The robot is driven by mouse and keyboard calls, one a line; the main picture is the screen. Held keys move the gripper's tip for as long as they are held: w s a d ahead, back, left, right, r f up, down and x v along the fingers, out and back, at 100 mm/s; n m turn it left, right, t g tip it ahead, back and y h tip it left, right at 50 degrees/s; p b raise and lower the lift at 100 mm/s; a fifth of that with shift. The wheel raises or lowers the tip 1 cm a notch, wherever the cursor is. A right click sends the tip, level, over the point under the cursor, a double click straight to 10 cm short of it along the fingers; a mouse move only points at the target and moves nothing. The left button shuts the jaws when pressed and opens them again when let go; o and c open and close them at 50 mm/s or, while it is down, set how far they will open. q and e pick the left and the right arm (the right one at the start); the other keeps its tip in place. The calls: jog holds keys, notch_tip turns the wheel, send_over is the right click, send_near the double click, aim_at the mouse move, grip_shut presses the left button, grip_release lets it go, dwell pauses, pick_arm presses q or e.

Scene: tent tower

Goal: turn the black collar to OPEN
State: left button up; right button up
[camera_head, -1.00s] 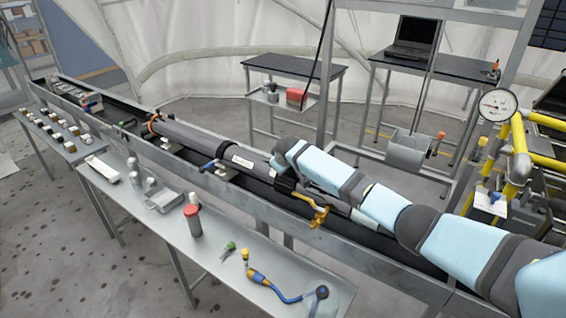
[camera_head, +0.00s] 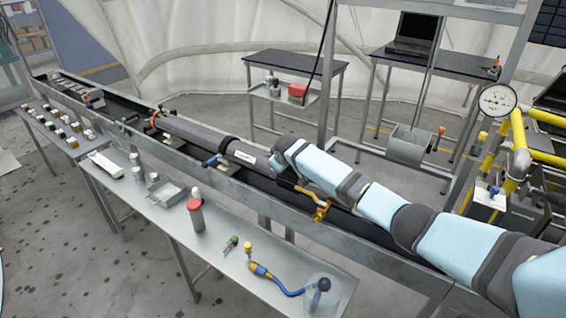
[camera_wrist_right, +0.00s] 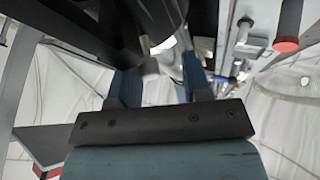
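A long grey tube (camera_head: 190,134) lies in the dark trough, with a white label (camera_head: 243,157) on its side. A black band (camera_head: 231,147) circles the tube left of the label. A second dark band, perhaps the black collar (camera_head: 287,184), shows just below my right gripper, beside a brass-yellow handle (camera_head: 321,210). My right arm hides much of this end. In the wrist view, my right gripper (camera_wrist_right: 160,78) has its two blue fingers apart, close to dark rounded parts (camera_wrist_right: 105,30). I see no grip on them. No OPEN mark is readable. My left gripper is not in view.
Yellow pipes and a pressure gauge (camera_head: 497,101) stand at right. A metal rail edges the trough.

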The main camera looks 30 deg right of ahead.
jog(key=shift+d, duration=0.3)
jog(key=shift+r, duration=0.2)
jog(key=b+v, duration=0.1)
jog(key=v, duration=1.2)
jog(key=shift+s+r, duration=0.15)
jog(key=shift+r, duration=0.1)
jog(key=shift+a, duration=0.15)
